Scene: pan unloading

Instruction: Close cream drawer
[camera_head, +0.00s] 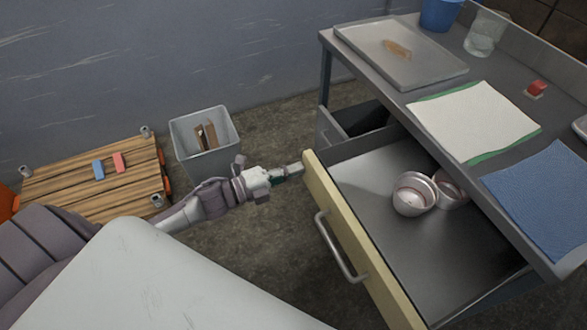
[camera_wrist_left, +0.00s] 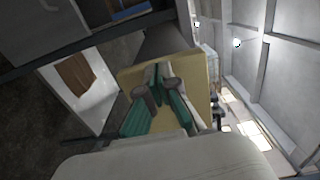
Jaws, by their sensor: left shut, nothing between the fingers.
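The cream drawer (camera_head: 358,238) stands open under the grey worktop, with its cream front facing lower left and a metal bar handle (camera_head: 338,248) on it. Two metal pans (camera_head: 412,194) sit inside on the drawer floor. My left gripper (camera_head: 297,168) is shut and empty, its tips at the far upper corner of the cream front. Whether they touch it cannot be told. In the left wrist view the shut fingers (camera_wrist_left: 158,85) lie in front of the cream panel (camera_wrist_left: 195,68). My right gripper is not in view.
A second open grey drawer (camera_head: 335,128) is beyond the cream one. A grey bin (camera_head: 186,127) with brown pieces and a wooden pallet (camera_head: 60,188) with blue and red blocks stand at left. The worktop holds a tray (camera_head: 365,55), a white cloth (camera_head: 470,118) and a blue cloth (camera_head: 545,190).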

